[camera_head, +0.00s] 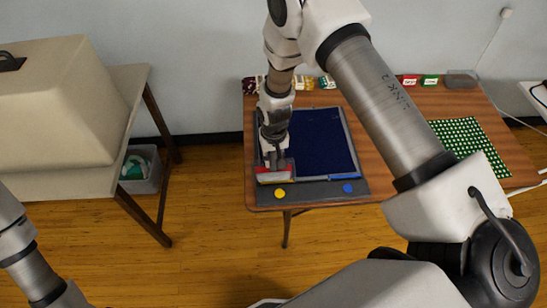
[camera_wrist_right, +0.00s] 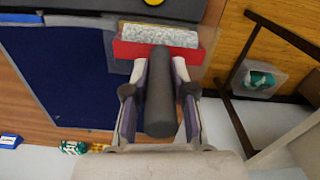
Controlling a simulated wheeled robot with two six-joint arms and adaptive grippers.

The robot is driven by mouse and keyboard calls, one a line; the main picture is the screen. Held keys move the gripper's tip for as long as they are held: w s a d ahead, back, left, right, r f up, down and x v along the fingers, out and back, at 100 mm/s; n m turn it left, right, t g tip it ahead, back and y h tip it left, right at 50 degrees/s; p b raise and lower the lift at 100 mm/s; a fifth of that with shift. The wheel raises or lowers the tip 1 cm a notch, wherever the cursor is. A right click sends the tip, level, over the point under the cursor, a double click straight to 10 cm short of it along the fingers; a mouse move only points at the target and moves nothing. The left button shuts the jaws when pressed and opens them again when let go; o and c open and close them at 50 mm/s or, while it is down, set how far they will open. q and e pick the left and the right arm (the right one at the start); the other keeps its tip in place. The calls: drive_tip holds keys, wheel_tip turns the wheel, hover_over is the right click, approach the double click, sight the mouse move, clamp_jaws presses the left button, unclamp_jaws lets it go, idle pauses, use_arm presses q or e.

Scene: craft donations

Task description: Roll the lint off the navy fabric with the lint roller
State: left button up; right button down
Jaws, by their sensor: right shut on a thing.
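The navy fabric (camera_head: 325,140) lies flat in a grey-bordered frame on the wooden table; it also shows in the wrist view (camera_wrist_right: 70,75). The lint roller (camera_head: 273,176) has a red part and a pale, speckled roll. My right gripper (camera_head: 275,160) points down and is shut on the roller's dark grey handle (camera_wrist_right: 160,95), in the wrist view. The roll (camera_wrist_right: 160,35) is at the fabric's front left corner, beside the grey front strip. I cannot tell whether it touches the surface. Lint on the fabric is too small to make out. My left gripper is out of view.
A yellow disc (camera_head: 280,193) and a blue disc (camera_head: 348,188) are on the grey front strip (camera_head: 315,190). A green dotted cloth (camera_head: 470,142) lies at the right. Small items line the table's back edge. A side table (camera_head: 130,85) with a beige case (camera_head: 60,100) stands left.

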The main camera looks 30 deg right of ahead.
drive_tip(key=shift+w+d+r+p, duration=0.1)
drive_tip(key=shift+w+r+p, duration=0.1)
drive_tip(key=shift+r+p, duration=0.15)
wheel_tip(320, 180, up, 13)
drive_tip(key=p, duration=0.8)
drive_tip(key=shift+s+r, duration=0.2)
drive_tip(key=shift+w+f, duration=0.1)
drive_tip(key=shift+w, duration=0.05)
